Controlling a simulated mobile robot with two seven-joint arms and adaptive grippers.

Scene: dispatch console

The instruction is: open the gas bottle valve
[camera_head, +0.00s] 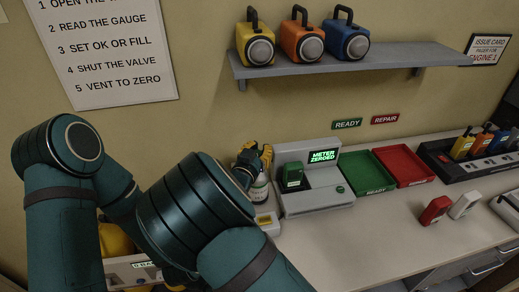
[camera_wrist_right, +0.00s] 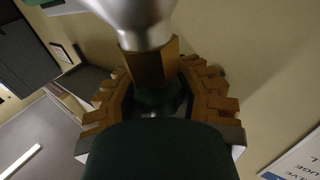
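The gas bottle (camera_head: 259,192) stands upright on the counter, left of the meter dock, a pale cylinder with a dark label. My right gripper (camera_head: 256,158) is at its top, its yellow-orange fingers around the valve. In the right wrist view, the silver bottle (camera_wrist_right: 143,15) and its brass neck (camera_wrist_right: 150,65) show beyond the fingers. The dark green valve knob (camera_wrist_right: 160,100) sits between the curved fingers of my right gripper (camera_wrist_right: 163,88), which appear closed on it. My left arm is at the left; a yellow bit low behind my right arm may be its gripper, mostly hidden.
The grey dock (camera_head: 318,200) reads METER ZEROED and holds a green meter (camera_head: 292,175). Green (camera_head: 367,187) and red (camera_head: 428,178) trays lie to its right. Red (camera_head: 435,210) and white (camera_head: 464,205) items lie on the counter. A shelf (camera_head: 340,66) hangs above.

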